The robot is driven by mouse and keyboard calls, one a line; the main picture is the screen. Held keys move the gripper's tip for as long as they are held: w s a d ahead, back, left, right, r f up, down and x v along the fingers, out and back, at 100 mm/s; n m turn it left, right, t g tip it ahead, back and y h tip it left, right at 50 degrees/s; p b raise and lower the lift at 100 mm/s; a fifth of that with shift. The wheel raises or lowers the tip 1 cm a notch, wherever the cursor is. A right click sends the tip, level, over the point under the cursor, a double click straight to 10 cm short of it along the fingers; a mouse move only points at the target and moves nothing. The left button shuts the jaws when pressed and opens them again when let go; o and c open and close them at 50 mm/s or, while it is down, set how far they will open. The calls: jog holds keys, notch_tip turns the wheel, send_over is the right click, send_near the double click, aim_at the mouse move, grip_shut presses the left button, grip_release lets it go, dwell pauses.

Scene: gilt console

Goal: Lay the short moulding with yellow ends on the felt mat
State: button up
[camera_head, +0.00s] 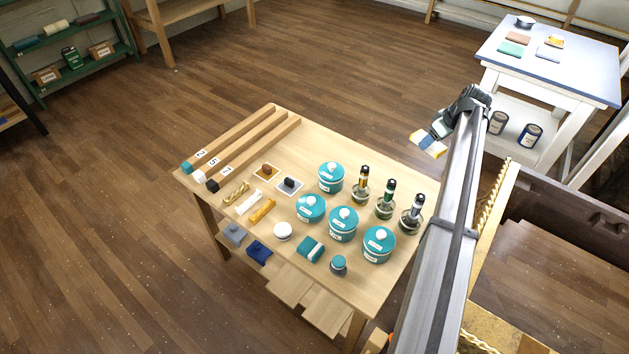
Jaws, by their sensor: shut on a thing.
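My gripper (428,142) is at the end of the raised arm, up and right of the wooden table, apart from it. It is shut on a short pale piece with yellowish ends, which looks like the short moulding (436,151); the fingers cover its middle. It appears to be in the air between the wooden table and the white table at the back right. I cannot tell for sure which surface is the felt mat; the blue-grey top (585,75) of the white table may be it.
A dark bowl (525,22) and small coloured pieces lie on the blue-grey top. Cans (530,135) stand on its lower shelf.

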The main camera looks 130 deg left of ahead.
jog(key=s+d+f+n, duration=0.1)
jog(key=s+d+f, duration=0.15)
jog(key=s, duration=0.65)
jog(key=s+d+f+n, duration=0.1)
jog(key=s+d, duration=0.3)
jog(key=s, duration=0.5)
jog(key=n+h, duration=0.1)
jog(key=n, duration=0.1)
send_over(305, 170)
jog(key=w, duration=0.2)
notch_tip(305, 170, down, 4)
notch_tip(305, 170, down, 9)
jog(key=shift+s+d+f, duration=0.1)
jog(key=shift+s+f, duration=0.05)
jog(key=shift+f, duration=0.05)
jog(key=shift+f, duration=0.1)
jog(key=o, duration=1)
jog(key=shift+o, duration=0.2)
jog(key=v, duration=1.1)
jog(key=shift+r, duration=0.3)
jog(key=shift+o, duration=0.5)
jog(key=shift+w+r, duration=0.25)
jog(key=shift+r, duration=0.05)
